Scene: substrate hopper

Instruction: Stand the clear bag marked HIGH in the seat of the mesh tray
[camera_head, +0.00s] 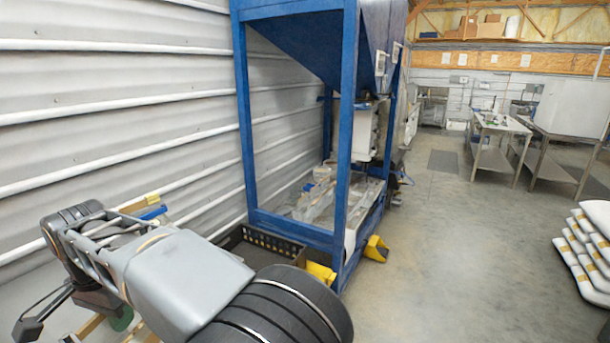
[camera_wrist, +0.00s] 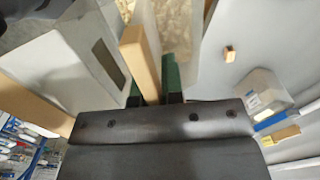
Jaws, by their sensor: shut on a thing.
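My gripper (camera_wrist: 154,84) shows in the wrist view as two green fingers, close together. In the head view my arm reaches to the lower left, and the gripper end is mostly hidden there. I cannot pick out the mesh tray or its seat for certain. A dark tray with holes in its wall (camera_head: 268,238) sits on the floor behind my arm.
A grey box with a dark window (camera_wrist: 85,50) and a tan upright piece (camera_wrist: 133,52) stand close left of the fingers. A clear container (camera_wrist: 262,88) is at right. A blue hopper frame (camera_head: 345,130) stands by the corrugated wall.

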